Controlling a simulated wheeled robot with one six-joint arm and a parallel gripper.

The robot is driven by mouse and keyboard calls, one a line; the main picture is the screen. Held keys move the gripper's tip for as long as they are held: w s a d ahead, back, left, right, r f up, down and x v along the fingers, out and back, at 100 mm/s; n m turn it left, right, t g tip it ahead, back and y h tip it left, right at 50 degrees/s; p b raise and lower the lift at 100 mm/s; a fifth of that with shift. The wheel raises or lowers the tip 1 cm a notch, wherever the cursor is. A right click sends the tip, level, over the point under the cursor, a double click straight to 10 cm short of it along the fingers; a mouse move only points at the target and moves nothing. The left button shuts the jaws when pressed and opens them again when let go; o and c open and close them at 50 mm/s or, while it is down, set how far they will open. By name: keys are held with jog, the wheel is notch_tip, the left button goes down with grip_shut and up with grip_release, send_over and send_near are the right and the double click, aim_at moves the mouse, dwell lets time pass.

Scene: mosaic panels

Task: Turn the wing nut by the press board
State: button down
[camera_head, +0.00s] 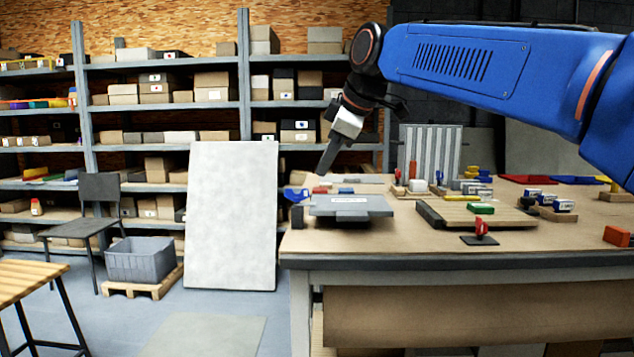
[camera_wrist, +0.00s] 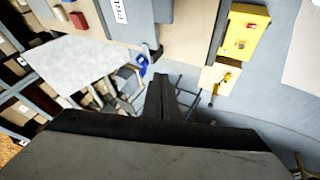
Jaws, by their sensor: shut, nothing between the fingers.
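A grey board with a white label (camera_head: 350,207), which looks like the press board, lies near the left end of the workbench. A blue winged piece (camera_head: 295,194), likely the wing nut, stands on a dark block at the board's left. It also shows in the wrist view (camera_wrist: 142,64), left of the fingertips. A red winged piece (camera_head: 481,228) stands on a dark plate in front of a slatted board. My gripper (camera_head: 325,166) is shut and empty, pointing down above the grey board, right of the blue piece and apart from it. The fingers also show in the wrist view (camera_wrist: 161,82).
Small coloured blocks (camera_head: 345,190) lie behind the grey board. The slatted wooden board (camera_head: 465,217) with a green block lies to the right. A striped upright panel (camera_head: 432,150) stands at the back. The bench (camera_head: 400,246) is bare along its front edge.

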aim_at(300, 197)
jog(key=w+a+f, duration=0.3)
jog(key=w+f, duration=0.4)
jog(key=w, duration=0.1)
jog(key=shift+w+a+f, duration=0.15)
jog(key=shift+w+f, duration=0.2)
jog(key=shift+f, duration=0.05)
